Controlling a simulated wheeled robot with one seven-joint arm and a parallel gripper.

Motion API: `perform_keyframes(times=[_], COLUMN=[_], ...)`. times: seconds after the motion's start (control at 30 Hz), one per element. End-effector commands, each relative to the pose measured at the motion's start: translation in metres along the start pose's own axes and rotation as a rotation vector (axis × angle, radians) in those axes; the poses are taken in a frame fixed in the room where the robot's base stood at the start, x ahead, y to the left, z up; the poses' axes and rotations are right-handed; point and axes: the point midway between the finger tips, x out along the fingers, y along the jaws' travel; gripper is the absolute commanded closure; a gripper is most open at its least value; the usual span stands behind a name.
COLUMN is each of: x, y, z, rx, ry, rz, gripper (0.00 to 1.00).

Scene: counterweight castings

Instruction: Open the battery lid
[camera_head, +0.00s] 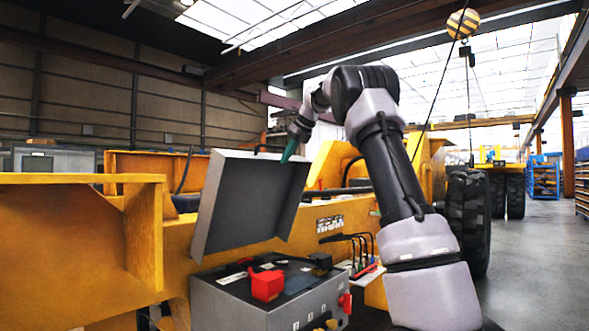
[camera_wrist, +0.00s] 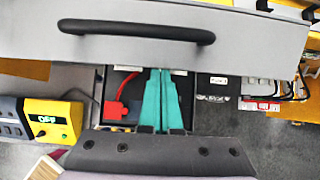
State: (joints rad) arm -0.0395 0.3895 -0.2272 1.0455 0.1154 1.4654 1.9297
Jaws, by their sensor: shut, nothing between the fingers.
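The battery lid (camera_head: 245,205) is a grey shallow panel with raised sides. It stands raised and tilted above the grey battery box (camera_head: 225,305), so the box top shows. Its black bar handle (camera_wrist: 137,31) spans the lid's top in the wrist view, and a bit of it shows at the lid's top edge in the head view. My gripper (camera_head: 288,156) is at the lid's upper right edge. In the wrist view its teal fingers (camera_wrist: 159,72) are together and empty, below the handle and not around it. Whether they touch the lid I cannot tell.
A red terminal cover (camera_head: 267,286) and dark cables sit on the open box. Several small levers (camera_head: 358,248) stand to its right. A yellow machine frame (camera_head: 75,235) surrounds the box. A yellow device with a green display (camera_wrist: 46,119) is at left in the wrist view.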

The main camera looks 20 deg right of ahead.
Motion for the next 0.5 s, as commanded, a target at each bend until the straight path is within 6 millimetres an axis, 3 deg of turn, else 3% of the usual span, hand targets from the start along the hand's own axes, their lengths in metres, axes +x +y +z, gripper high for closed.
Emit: perform_keyframes(times=[0.2, 0.5], x=[0.002, 0.002], y=[0.0, 0.0], z=[0.019, 0.025], rx=[-0.001, 0.0], ry=[-0.001, -0.001], rz=[0.0, 0.0], gripper=[1.0, 1.0])
